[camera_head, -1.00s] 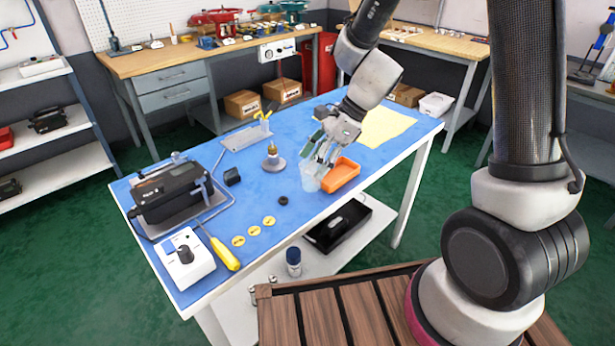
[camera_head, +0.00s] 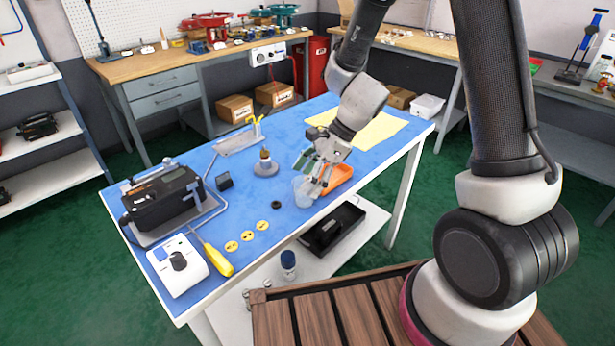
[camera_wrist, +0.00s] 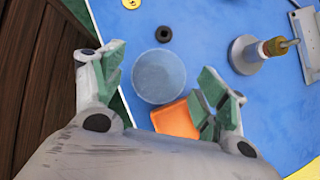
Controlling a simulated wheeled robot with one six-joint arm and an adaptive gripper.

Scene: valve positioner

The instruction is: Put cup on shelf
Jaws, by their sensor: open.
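A translucent pale cup (camera_head: 304,190) stands on the blue table top (camera_head: 262,219), just in front of an orange tray (camera_head: 338,178). It also shows in the wrist view as a round pale shape (camera_wrist: 159,77), lying ahead of and between my fingers. My gripper (camera_head: 318,178) is open and empty, tilted down close beside the cup. In the wrist view my gripper (camera_wrist: 160,92) has its green-padded fingers spread wide on either side. The right finger partly hides the orange tray there. Under the table top is a white lower shelf (camera_head: 270,283).
The lower shelf bears a black tray (camera_head: 345,222) and a blue bottle (camera_head: 288,264). A brass fitting on a round base (camera_head: 265,166), a black ring (camera_head: 276,205) and yellow discs (camera_head: 247,236) lie near the cup. A white shelf rack (camera_head: 50,140) stands at left.

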